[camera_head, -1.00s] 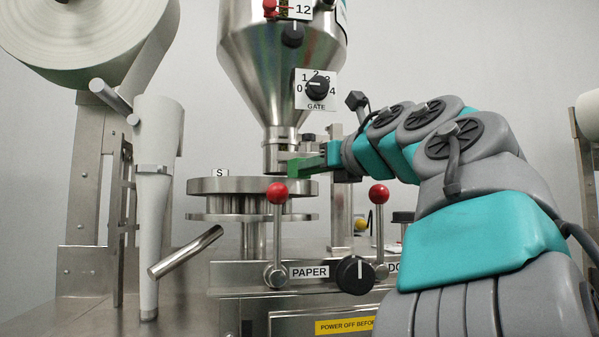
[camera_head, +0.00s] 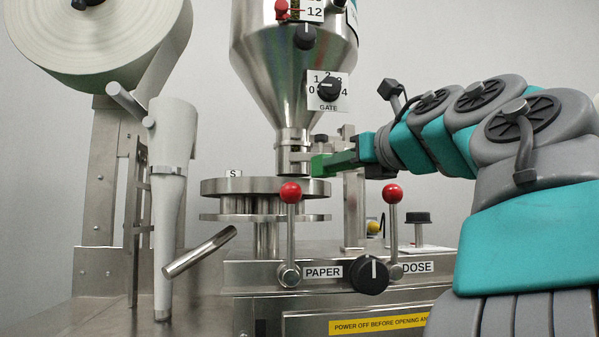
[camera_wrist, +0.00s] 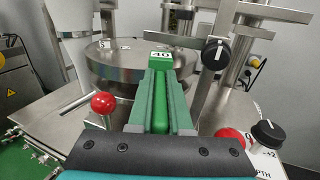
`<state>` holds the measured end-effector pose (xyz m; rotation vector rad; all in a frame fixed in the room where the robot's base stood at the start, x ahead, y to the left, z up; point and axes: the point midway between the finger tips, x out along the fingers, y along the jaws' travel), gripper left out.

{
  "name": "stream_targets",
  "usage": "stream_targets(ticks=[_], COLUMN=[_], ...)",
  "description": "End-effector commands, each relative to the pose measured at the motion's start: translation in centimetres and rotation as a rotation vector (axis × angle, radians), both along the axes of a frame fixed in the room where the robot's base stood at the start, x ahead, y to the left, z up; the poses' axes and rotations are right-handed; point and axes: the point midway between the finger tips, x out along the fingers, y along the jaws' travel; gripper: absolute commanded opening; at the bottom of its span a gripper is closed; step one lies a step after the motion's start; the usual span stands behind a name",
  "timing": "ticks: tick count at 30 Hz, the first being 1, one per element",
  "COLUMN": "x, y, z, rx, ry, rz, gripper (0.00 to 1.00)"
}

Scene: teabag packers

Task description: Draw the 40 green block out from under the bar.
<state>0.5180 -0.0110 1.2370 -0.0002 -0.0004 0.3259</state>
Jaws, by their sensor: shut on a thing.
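The green block (camera_wrist: 162,64), with a white label reading 40, shows at the fingertips in the wrist view. My gripper (camera_wrist: 161,82) is shut on it, with its long green fingers on either side. In the head view my gripper (camera_head: 338,161) comes in from the right, and the green at its tip (camera_head: 319,166) is just right of the hopper's outlet, above the right edge of the round turntable (camera_head: 225,188). A metal bar (camera_wrist: 133,36) crosses just beyond the block in the wrist view. The block appears on the near side of it; any overlap is hard to tell.
The steel hopper (camera_head: 290,70) stands over the turntable. Two red-knobbed levers, PAPER (camera_head: 290,193) and DOSE (camera_head: 392,194), rise in front. A paper roll (camera_head: 100,40) and a white forming tube (camera_head: 173,190) are at left. A metal post (camera_head: 353,208) stands behind the gripper.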

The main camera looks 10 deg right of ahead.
Motion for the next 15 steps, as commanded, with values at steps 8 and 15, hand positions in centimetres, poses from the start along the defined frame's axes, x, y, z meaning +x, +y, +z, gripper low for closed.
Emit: stream_targets(ticks=[8,15], x=[-0.10,-0.74], y=[-0.01,-0.04], z=[0.01,0.39], rx=[0.000,0.000], ry=[0.000,0.000], rz=[0.001,0.000], gripper=[0.00,0.00])
